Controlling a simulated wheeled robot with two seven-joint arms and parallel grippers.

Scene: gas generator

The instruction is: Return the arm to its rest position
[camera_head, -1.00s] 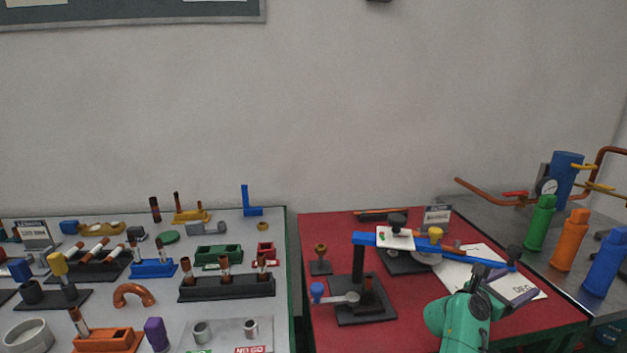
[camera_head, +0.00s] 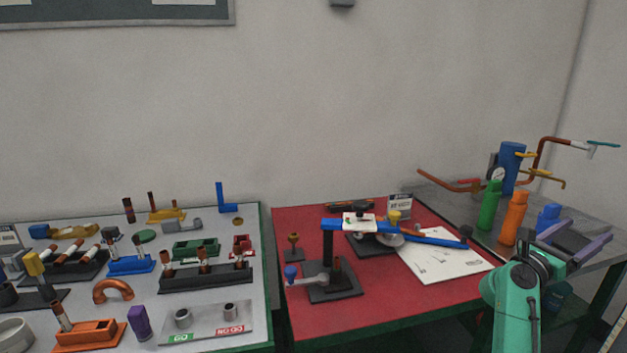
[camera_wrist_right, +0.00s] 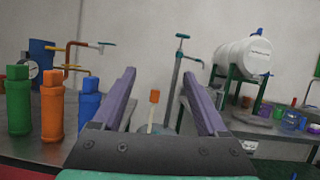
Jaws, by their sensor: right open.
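My right arm is green and comes in from the lower right of the head view. Its right gripper (camera_head: 590,238) has purple fingers and stands open, with nothing between them, in front of the grey bench at the right. In the right wrist view the two fingers (camera_wrist_right: 160,100) are spread wide apart. An orange-topped object shows between them in the background. My left gripper is not in either view.
The red table (camera_head: 380,306) holds a stand with a blue bar (camera_head: 432,237) and a white paper (camera_head: 445,262). Green (camera_head: 489,205) and orange (camera_head: 514,218) bottles stand on the grey bench. The left table (camera_head: 215,343) is crowded with fixtures. A white tank (camera_wrist_right: 241,57) stands behind.

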